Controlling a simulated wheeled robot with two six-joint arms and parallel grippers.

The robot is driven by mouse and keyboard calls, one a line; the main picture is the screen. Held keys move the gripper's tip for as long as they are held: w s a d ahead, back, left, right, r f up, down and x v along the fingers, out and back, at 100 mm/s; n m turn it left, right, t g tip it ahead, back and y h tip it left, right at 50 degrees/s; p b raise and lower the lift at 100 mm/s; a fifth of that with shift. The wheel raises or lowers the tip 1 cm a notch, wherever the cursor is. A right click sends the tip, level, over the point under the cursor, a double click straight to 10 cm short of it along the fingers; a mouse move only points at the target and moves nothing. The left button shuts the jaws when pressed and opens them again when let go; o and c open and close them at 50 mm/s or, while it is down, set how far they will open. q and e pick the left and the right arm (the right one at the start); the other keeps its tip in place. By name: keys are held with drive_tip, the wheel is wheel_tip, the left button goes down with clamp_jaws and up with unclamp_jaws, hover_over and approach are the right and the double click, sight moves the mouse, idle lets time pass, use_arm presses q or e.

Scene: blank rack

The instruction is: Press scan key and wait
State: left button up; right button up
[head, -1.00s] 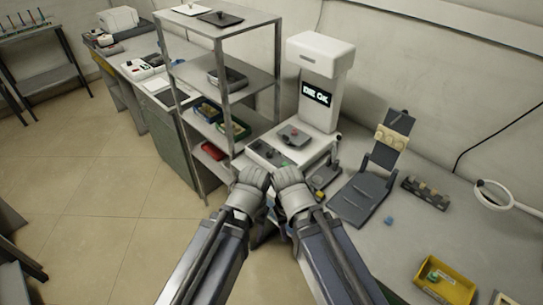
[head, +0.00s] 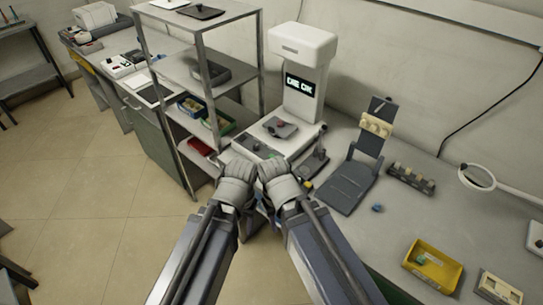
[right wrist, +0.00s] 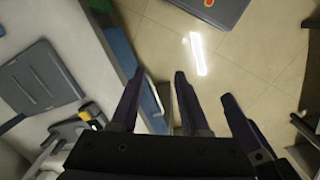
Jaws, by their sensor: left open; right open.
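The white inspection machine (head: 303,45) stands on the bench at the back, its dark display (head: 300,86) reading "DIE OK". A grey piece with a red spot (head: 280,127) sits on its low front stage. The machine's front panel (head: 252,144) has small dark controls; I cannot tell which is the scan key. My left gripper (head: 237,172) and right gripper (head: 274,172) are side by side just in front of the panel. Their fingertips are mostly hidden behind the hands, so contact is not visible. The right wrist view shows dark fingers spread apart, with nothing between them.
A metal shelf rack (head: 200,95) with bins stands left of the machine. On the bench to the right are a grey stand (head: 347,188), a dark slotted block (head: 411,179), a yellow tray (head: 447,278) and a ring lamp (head: 477,177). Open floor lies at left.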

drive_tip(key=shift+c, duration=0.3)
clamp_jaws()
idle(1.3)
